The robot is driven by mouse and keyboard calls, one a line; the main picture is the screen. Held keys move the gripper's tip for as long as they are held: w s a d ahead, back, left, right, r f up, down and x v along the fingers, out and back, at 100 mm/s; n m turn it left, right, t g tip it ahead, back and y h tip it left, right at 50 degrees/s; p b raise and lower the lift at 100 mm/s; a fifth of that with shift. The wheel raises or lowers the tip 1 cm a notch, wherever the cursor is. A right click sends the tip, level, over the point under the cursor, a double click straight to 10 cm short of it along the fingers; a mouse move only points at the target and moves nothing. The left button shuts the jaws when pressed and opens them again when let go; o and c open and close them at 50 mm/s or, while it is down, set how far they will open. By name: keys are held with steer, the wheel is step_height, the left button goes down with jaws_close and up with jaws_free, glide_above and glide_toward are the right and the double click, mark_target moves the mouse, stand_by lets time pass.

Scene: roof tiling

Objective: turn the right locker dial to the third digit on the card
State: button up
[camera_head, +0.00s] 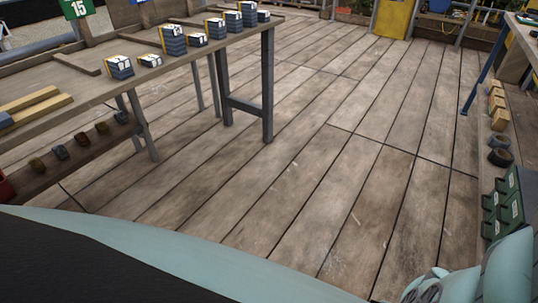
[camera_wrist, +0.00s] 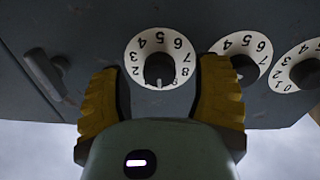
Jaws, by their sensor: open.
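In the wrist view, three white numbered dials with dark knobs sit in a row on a grey locker face (camera_wrist: 85,30). The picture looks upside down, with sky at the bottom, so the picture-left dial (camera_wrist: 134,56) seems to be the right locker dial. Its knob (camera_wrist: 158,66) has a white mark toward the picture's bottom; the digit there is unclear. My gripper (camera_wrist: 160,72) is open, its yellow fingers on either side of this dial; I cannot tell whether they touch it. The middle dial (camera_wrist: 260,44) is partly behind one finger. I see no digit card.
A grey handle (camera_wrist: 44,72) is at the picture-left of the locker face. The third dial (camera_wrist: 290,72) is at picture right. In the head view, a long workbench (camera_head: 75,85) with tile stacks stands left, green bins (camera_head: 507,205) lie right, and the plank floor between is clear.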

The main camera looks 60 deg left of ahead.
steer(key=shift+o, duration=0.4)
steer(key=shift+d, duration=0.15)
jaws_close()
